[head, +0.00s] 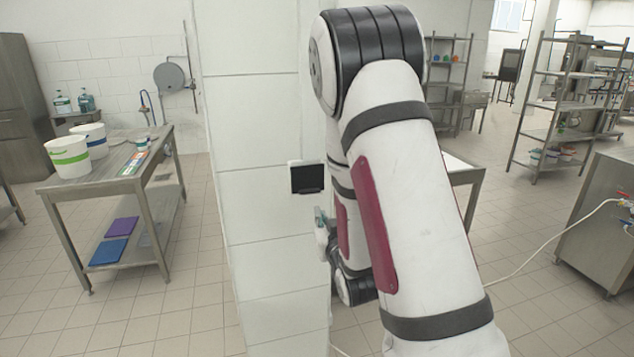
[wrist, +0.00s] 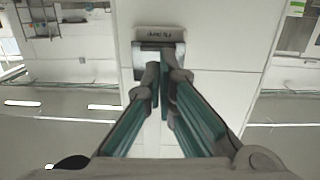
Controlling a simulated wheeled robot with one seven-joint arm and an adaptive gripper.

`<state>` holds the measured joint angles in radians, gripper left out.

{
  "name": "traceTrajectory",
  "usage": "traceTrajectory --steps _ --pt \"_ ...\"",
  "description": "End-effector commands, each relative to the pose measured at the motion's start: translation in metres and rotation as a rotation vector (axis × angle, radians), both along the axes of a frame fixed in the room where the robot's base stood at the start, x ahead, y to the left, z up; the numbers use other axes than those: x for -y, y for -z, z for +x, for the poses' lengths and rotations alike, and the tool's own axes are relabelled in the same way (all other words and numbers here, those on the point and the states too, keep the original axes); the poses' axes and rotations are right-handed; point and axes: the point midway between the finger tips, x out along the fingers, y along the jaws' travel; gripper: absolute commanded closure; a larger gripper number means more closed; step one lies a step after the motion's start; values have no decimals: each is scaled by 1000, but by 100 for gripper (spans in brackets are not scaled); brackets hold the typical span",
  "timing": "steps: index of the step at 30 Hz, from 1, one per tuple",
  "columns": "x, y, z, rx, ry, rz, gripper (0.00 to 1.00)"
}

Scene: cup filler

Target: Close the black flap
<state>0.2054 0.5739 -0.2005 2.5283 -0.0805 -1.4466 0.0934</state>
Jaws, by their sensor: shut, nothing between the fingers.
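The black flap (head: 307,178) is on a small unit fixed to the white tiled pillar, left of my arm in the head view. A thin ledge shows at its lower edge; I cannot tell how far the flap stands open. In the wrist view the unit (wrist: 160,34) is at the top centre, with a lettered grey strip and a pale metallic part below it. My gripper (wrist: 160,68) is shut and empty, its teal fingers pointing at the unit. Its fingertips overlap the unit's lower edge in that view; contact is unclear. In the head view my gripper (head: 320,217) is just below the flap, beside the pillar.
The white tiled pillar (head: 265,230) stands close in front of me. A metal table (head: 130,183) with white buckets (head: 68,157) is at the left. Metal shelving (head: 565,110) and a steel counter (head: 605,220) are at the right. Tiled floor between them is mostly clear.

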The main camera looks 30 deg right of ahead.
Motion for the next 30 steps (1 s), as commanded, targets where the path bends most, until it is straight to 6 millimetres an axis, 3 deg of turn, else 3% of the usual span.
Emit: traceTrajectory --steps 1,4,11,20,30 --pt "-2 -8 -21 -3 -5 5 100" --pt "-5 -12 -39 6 -14 10 100" --pt "-8 -13 -50 15 -22 15 100" --pt "0 -8 -18 19 -22 15 100" --pt "19 -6 42 15 -22 14 100"
